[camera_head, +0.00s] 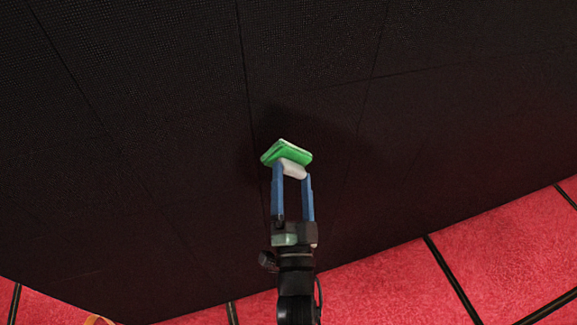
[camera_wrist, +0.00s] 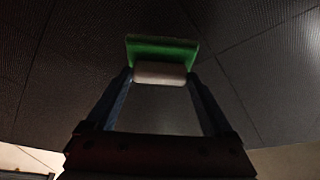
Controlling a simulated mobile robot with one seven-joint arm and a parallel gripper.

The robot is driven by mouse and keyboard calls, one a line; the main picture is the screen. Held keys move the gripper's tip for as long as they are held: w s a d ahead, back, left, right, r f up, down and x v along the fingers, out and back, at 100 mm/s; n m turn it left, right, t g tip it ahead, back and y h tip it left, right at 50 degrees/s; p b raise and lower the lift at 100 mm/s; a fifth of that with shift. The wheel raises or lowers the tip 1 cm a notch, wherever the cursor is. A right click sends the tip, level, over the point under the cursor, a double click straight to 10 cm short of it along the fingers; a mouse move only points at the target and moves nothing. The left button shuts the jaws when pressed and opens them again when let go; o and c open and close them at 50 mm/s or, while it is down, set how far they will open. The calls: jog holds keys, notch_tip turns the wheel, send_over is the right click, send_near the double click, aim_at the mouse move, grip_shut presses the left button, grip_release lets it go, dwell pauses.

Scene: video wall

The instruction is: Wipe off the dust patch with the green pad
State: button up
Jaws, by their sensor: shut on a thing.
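My gripper (camera_head: 292,172) has two blue fingers shut on the pale handle of the green pad (camera_head: 288,151). The green pad is at the fingertips, its green face turned toward the dark panel wall (camera_head: 180,120). In the wrist view the green pad (camera_wrist: 162,48) lies across the top, with its whitish handle between the fingertips (camera_wrist: 160,74). The pad is close to the wall; I cannot tell whether it touches. I cannot make out a dust patch in either view. The wall behind the pad is dark and shaded.
The wall is made of black panels with thin seams and fills most of the head view. A red floor (camera_head: 490,265) with black lines runs along the bottom right. A small orange curved thing (camera_head: 98,320) shows at the bottom left edge.

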jog(key=shift+s, duration=0.25)
jog(key=shift+s+d+p, duration=0.25)
jog(key=shift+s, duration=0.45)
jog(key=shift+s+d+p, duration=0.2)
jog(key=shift+s+d, duration=0.05)
jog(key=shift+s, duration=0.45)
